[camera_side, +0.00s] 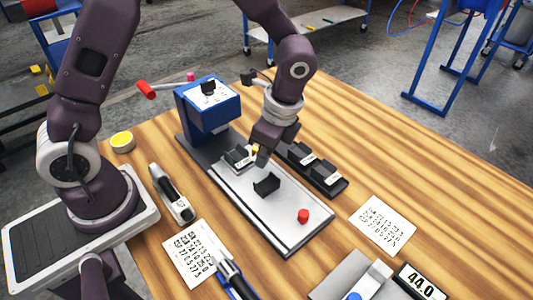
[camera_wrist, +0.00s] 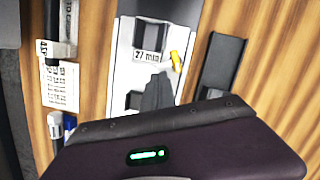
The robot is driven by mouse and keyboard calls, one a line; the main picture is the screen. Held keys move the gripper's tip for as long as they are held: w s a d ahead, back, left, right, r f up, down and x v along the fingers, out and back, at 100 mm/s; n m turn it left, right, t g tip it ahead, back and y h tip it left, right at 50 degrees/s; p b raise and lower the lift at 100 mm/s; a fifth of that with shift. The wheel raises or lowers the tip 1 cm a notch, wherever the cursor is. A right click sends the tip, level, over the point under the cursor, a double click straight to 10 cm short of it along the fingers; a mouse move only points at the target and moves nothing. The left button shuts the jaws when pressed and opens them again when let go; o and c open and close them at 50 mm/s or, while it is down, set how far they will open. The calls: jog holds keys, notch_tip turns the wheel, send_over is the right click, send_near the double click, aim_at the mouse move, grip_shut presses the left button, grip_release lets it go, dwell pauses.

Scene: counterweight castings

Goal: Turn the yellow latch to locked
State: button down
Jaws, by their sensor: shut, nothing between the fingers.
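The yellow latch (camera_wrist: 176,61) shows in the wrist view on the pale plate (camera_wrist: 123,60), right of a "27 mm" label (camera_wrist: 147,56). In the side view only a small bit of the latch (camera_side: 254,151) shows beside my fingers. My gripper (camera_side: 262,160) points down over the far part of the plate (camera_side: 285,233). Its fingers are shut and empty. In the wrist view the dark fingers (camera_wrist: 163,78) end just below the latch; I cannot tell whether they touch it. The latch's exact angle is partly hidden.
A black block (camera_side: 238,157) and a black bracket (camera_side: 266,185) sit on the plate, with a red knob (camera_side: 303,216) near its front. A blue press (camera_side: 208,107) stands behind. A dark rack (camera_side: 335,186) of castings lies to the right.

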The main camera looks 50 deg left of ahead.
jog(key=shift+s+a+m+t, duration=0.15)
jog(key=shift+s+m, duration=0.05)
jog(key=shift+m, duration=0.55)
jog(key=shift+s+a+m+t, duration=0.15)
jog(key=shift+s+m+t, duration=0.05)
jog(key=shift+m, duration=0.6)
jog(key=shift+s+a+m+t, duration=0.15)
jog(key=shift+s+m, duration=0.05)
jog(key=shift+m, duration=0.55)
